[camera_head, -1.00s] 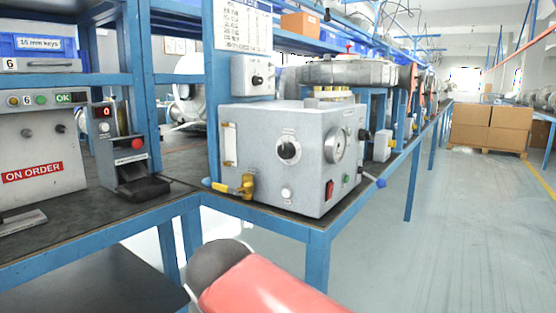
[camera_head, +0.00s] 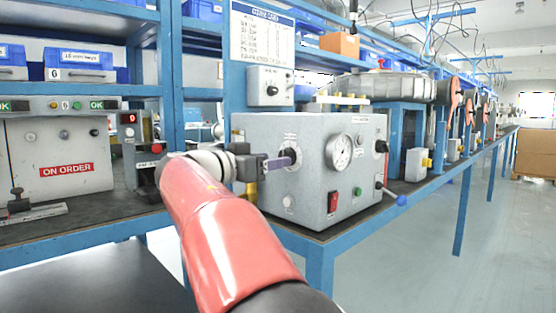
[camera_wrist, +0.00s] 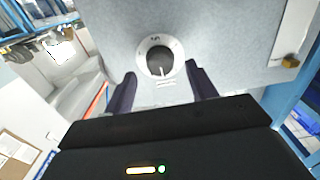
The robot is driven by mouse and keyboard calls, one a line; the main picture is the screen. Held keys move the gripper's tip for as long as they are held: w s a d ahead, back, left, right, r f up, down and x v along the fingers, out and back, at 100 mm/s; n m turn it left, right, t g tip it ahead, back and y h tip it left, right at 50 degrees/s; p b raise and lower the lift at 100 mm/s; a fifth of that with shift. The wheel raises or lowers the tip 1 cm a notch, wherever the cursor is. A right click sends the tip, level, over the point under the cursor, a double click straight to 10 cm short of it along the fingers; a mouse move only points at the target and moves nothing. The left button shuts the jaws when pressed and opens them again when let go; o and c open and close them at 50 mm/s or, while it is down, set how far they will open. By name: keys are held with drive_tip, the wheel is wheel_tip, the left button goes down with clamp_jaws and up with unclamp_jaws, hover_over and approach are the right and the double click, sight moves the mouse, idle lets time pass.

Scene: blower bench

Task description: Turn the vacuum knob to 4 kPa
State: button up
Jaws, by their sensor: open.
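The vacuum knob is a dark round knob on a white dial plate on the front of the grey box. The knob (camera_wrist: 160,62) shows whole in the wrist view, with a light pointer mark toward the picture's bottom. In the head view only its dial plate (camera_head: 291,147) shows beside my fingers, which partly hide it. My gripper (camera_wrist: 160,85) is open, its two dark fingers on either side of the knob and apart from it in the wrist picture. It also shows in the head view (camera_head: 283,160), in front of the dial. The round gauge (camera_head: 340,152) sits right of the knob; its reading is too small to tell.
The grey box (camera_head: 300,128) stands on the blue-framed bench. It carries a red switch (camera_head: 332,202), a green button (camera_head: 357,191) and a blue-tipped lever (camera_head: 400,200) at its right. A small box with a knob (camera_head: 270,86) is above.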

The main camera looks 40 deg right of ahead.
drive_tip(key=shift+w+d, duration=0.15)
drive_tip(key=shift+d, duration=1.4)
drive_tip(key=shift+c, duration=0.5)
drive_tip(key=c, duration=0.9)
drive_tip(key=shift+n+b, duration=0.35)
drive_tip(key=shift+n, duration=3.75)
